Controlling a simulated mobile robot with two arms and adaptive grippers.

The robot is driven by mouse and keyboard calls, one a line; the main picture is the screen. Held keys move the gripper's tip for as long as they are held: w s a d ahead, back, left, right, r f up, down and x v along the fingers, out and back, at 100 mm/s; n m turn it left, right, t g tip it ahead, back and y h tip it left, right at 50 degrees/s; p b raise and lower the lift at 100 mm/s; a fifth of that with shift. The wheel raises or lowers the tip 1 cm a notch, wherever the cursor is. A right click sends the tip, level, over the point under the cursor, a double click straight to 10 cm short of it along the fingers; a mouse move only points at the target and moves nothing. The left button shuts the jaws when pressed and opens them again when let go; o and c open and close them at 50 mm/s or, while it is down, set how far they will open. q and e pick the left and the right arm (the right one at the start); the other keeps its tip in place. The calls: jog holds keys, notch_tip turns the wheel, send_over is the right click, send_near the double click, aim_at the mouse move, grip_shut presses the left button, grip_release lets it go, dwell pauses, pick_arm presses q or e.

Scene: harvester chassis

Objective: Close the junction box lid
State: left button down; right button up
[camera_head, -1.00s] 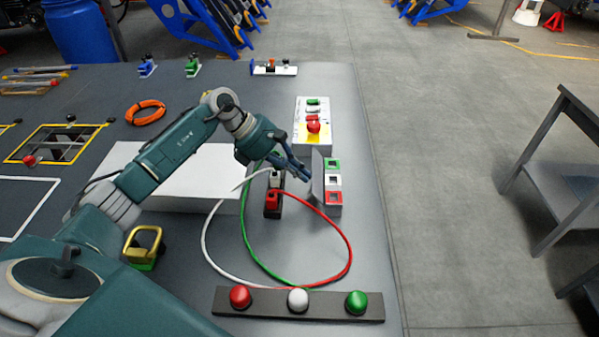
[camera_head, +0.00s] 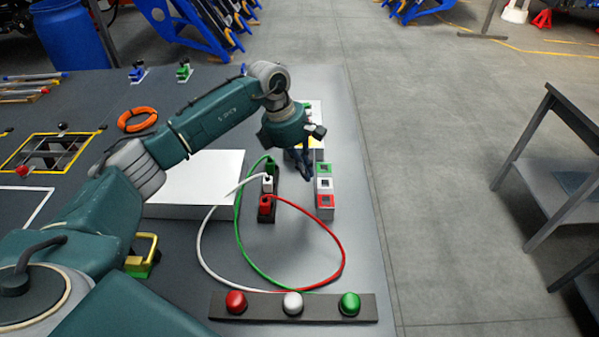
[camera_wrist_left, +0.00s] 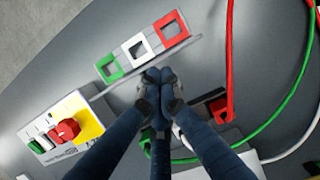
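The socket box with green, white and red square frames (camera_head: 325,199) stands near the table's right edge. Its frames face up and are uncovered. It also shows in the left wrist view (camera_wrist_left: 142,47), with a thin grey strip, perhaps the lid edge-on (camera_wrist_left: 188,46), along its near side. My left gripper (camera_head: 304,176) is low, just left of the box's far end. In the left wrist view the blue fingertips (camera_wrist_left: 160,78) are together beside the strip, with nothing seen between them; contact cannot be told. My right gripper is not in view.
A dark block with green, white and red plugs (camera_head: 266,208) and looping cables stands left of the box. A button box with a red knob (camera_wrist_left: 68,129) lies beyond. A bar with three coloured buttons (camera_head: 293,306) is in front. A white panel (camera_head: 196,180) lies left.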

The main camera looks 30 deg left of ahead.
pick_arm(q)
jog(key=shift+w+d+r+b, duration=0.1)
jog(key=shift+w+d+b, duration=0.2)
jog(key=shift+d+b, duration=0.25)
jog(key=shift+w+d+r+b, duration=0.1)
jog(key=shift+w+d+b, duration=0.15)
jog(key=shift+d+b, duration=0.3)
jog(key=shift+w+d+f+b, duration=0.1)
jog(key=shift+w+d+b, duration=0.15)
jog(key=shift+d+b, duration=0.2)
jog(key=shift+w+d+b, duration=0.2)
jog(key=shift+d+b, duration=0.2)
jog(key=shift+d, duration=0.05)
jog(key=shift+w+d+f+b, duration=0.2)
jog(key=shift+w+d+b, duration=0.05)
jog(key=shift+d+b, duration=0.25)
jog(key=shift+w+d+f+b, duration=0.2)
jog(key=shift+d+b, duration=0.25)
jog(key=shift+b, duration=0.05)
jog(key=shift+w+d+f+b, duration=0.2)
jog(key=shift+d+f+b, duration=0.1)
jog(key=shift+d, duration=0.2)
jog(key=d+f+y, duration=0.1)
jog(key=w+d+f+g+y, duration=0.1)
jog(key=y, duration=0.1)
jog(key=shift+f+g+y, duration=0.35)
jog(key=shift+g+y, duration=0.15)
